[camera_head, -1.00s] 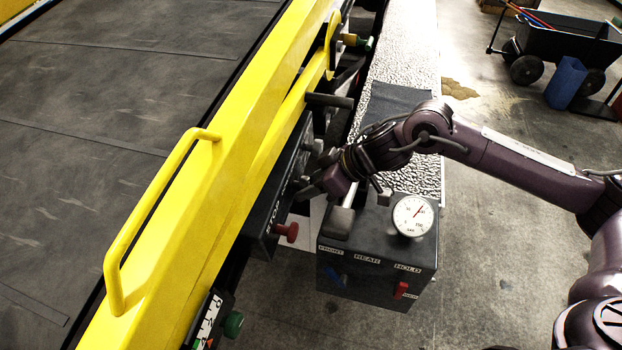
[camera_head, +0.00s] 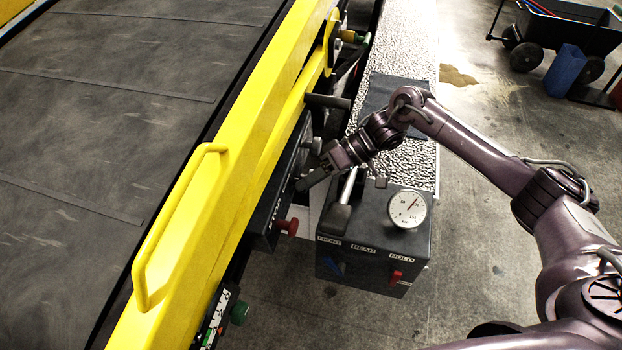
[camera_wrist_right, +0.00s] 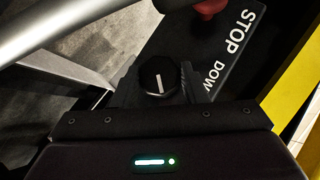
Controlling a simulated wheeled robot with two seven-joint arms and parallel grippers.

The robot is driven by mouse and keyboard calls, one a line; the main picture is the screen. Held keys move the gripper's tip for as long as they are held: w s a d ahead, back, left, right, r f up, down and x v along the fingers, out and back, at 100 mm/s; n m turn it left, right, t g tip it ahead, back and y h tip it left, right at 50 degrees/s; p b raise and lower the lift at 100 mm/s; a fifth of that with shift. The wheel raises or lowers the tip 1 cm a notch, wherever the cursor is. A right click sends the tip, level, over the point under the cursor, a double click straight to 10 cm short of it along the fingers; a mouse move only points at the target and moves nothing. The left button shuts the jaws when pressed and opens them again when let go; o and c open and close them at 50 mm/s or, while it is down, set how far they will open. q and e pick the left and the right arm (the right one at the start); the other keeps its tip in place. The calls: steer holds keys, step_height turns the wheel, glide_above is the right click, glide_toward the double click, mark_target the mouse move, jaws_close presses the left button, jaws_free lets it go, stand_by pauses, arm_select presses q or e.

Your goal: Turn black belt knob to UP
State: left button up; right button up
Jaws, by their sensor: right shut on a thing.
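The black belt knob (camera_wrist_right: 158,76) shows in the right wrist view as a round cap with a short white line, which stands nearly upright in that picture. It is on the dark control panel (camera_wrist_right: 205,50), where the lettering STOP and part of DOWN is readable; no UP label is visible. My right gripper (camera_wrist_right: 160,88) is shut on the knob, with a dark finger on each side of it. In the head view the right gripper (camera_head: 303,180) reaches the panel beside the yellow rail, and its fingers hide the knob. My left gripper is not in view.
A red stop button (camera_head: 287,227) sticks out of the panel just below. A grey box with a gauge (camera_head: 407,209), a lever (camera_head: 340,212) and a red switch (camera_head: 396,276) stands close under my right arm. The yellow rail (camera_head: 230,200) borders the belt on the left.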

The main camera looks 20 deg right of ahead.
steer(key=shift+r, duration=0.1)
stand_by(0.4)
steer(key=o, duration=1)
steer(key=shift+d, duration=0.1)
steer(key=shift+c, duration=0.2)
steer(key=shift+d, duration=0.1)
steer(key=b+v, duration=0.3)
steer(key=v, duration=0.4)
steer(key=shift+d+b, duration=0.3)
steer(key=shift+w+r, duration=0.1)
